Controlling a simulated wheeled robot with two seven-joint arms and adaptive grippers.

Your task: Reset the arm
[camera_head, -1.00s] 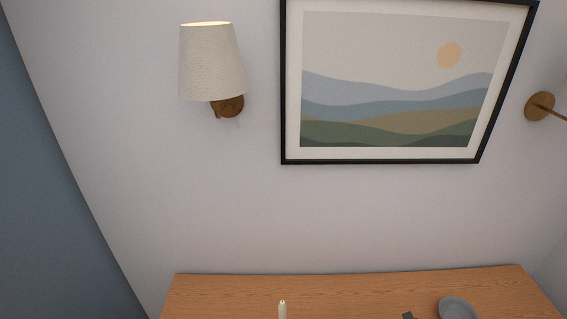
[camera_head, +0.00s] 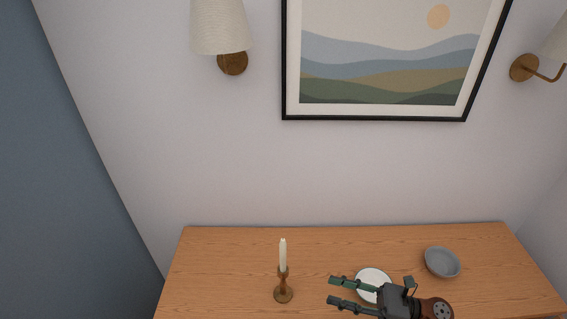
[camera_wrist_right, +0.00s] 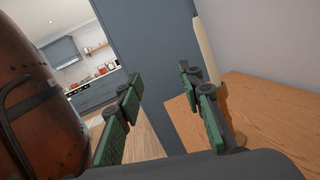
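My right gripper (camera_head: 332,291) shows at the bottom of the head view, above the wooden sideboard top, its two green-padded fingers pointing left. The fingers are apart with nothing between them. In the right wrist view the gripper (camera_wrist_right: 160,88) is also open and empty. A candle (camera_head: 283,255) in a brown wooden holder (camera_head: 283,292) stands upright to the left of the fingertips, apart from them; the candle (camera_wrist_right: 203,48) also shows beyond the right-hand finger in the wrist view. My left gripper is not in view.
A white plate (camera_head: 372,277) lies partly hidden behind my right gripper. A grey bowl (camera_head: 442,262) sits to its right on the sideboard (camera_head: 225,262). Wall lamps (camera_head: 220,28) and a framed picture (camera_head: 385,112) hang above. The sideboard's left part is clear.

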